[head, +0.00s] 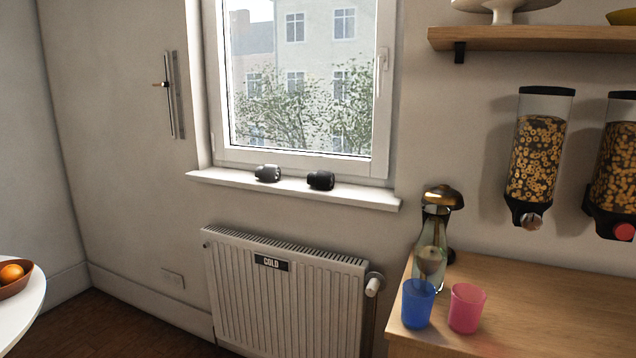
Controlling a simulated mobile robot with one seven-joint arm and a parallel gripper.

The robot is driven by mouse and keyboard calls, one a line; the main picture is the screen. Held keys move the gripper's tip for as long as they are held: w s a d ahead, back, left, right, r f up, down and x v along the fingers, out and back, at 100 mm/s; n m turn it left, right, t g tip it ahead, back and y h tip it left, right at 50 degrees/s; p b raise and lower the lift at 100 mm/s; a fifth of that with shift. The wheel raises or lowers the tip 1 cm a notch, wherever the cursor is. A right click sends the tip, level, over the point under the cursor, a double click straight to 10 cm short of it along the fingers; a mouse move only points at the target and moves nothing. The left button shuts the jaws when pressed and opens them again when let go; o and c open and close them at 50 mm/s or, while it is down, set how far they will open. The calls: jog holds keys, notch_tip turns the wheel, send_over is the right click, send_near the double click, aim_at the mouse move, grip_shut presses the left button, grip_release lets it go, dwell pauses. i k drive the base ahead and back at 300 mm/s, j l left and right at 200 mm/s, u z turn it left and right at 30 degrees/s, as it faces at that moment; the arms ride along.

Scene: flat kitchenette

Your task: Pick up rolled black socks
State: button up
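Two small rolled items lie apart on the white window sill (350,192) below the window. The right one is all dark and looks like the rolled black socks (321,180). The left one is a grey and black roll (268,173), perhaps another pair of socks. Both rest on the sill in front of the window frame with nothing covering them. My gripper is not in view.
A radiator (285,300) labelled COLD stands under the sill. A wooden counter (530,310) at right holds a blue cup (418,304), a pink cup (466,308) and a glass carafe (432,250). Cereal dispensers (538,155) hang above. A white table (22,310) is at left.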

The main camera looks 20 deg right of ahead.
aim_at(324, 180)
jog(key=z, duration=0.65)
jog(key=i+j+z, duration=0.25)
jog(key=z, duration=0.15)
jog(key=i+j+z, duration=0.25)
jog(key=j+z, duration=0.15)
jog(key=i+j+z, duration=0.1)
jog(key=j, duration=0.25)
jog(key=i+j+z, duration=0.15)
jog(key=j, duration=0.2)
jog(key=j+z, duration=0.1)
jog(key=j, duration=0.25)
jog(key=i+j, duration=0.1)
jog(key=j, duration=0.25)
jog(key=i+j, duration=0.1)
jog(key=j, duration=0.2)
jog(key=i+j, duration=0.1)
jog(key=j, duration=0.25)
jog(key=i+j, duration=0.5)
jog(key=i+l+z, duration=0.05)
jog(key=i, duration=0.05)
